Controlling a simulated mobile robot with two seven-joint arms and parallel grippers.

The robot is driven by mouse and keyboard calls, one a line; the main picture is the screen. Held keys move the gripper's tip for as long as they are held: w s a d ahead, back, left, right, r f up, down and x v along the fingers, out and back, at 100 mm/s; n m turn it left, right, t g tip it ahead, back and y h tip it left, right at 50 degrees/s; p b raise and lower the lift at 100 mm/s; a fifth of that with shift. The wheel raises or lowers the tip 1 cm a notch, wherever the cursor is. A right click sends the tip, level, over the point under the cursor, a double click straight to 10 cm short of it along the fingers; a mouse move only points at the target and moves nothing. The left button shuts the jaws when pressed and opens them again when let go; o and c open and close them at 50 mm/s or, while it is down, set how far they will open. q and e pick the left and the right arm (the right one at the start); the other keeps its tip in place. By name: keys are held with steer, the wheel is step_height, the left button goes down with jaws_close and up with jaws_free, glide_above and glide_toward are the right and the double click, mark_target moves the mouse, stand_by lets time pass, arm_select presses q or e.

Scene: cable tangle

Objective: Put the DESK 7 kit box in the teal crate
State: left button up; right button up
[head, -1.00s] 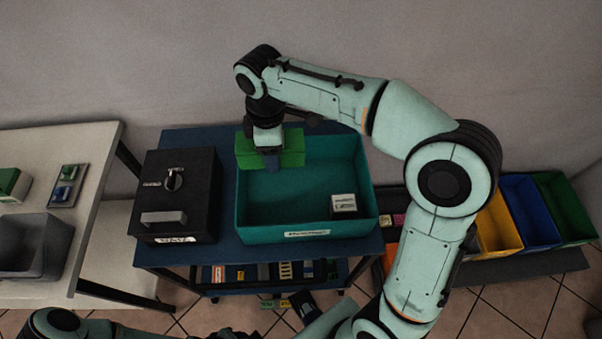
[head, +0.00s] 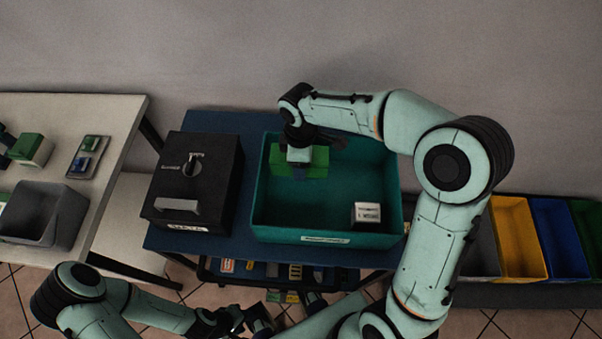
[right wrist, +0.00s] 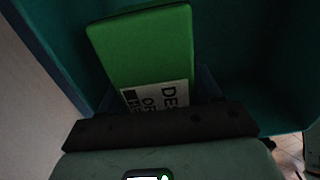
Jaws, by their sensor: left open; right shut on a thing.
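The DESK 7 kit box is a green box (head: 318,160) in the head view, at the back left of the teal crate (head: 325,237). My right gripper (head: 299,168) is shut on it from above. In the right wrist view the green box (right wrist: 145,45) shows a white label with "DES" readable; the rest is partly hidden by the gripper. Teal walls surround it there, so it is within the crate's outline; whether it touches the floor I cannot tell. My left gripper (head: 262,323) is open and empty, low at the front of the head view.
A small white-labelled box (head: 367,213) lies in the crate's front right corner. A black lockbox (head: 195,182) stands left of the crate on the blue cart top (head: 235,242). A grey bin (head: 45,215) is on the left table. Coloured bins (head: 520,235) stand at right.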

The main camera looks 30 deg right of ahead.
steer(key=shift+f+b, duration=0.35)
steer(key=shift+f, duration=2.75)
steer(key=shift+f, duration=0.15)
steer(key=o, duration=1.5)
steer(key=shift+r, duration=0.25)
step_height(320, 180, up, 12)
steer(key=shift+f+p, duration=0.1)
steer(key=shift+p, duration=0.75)
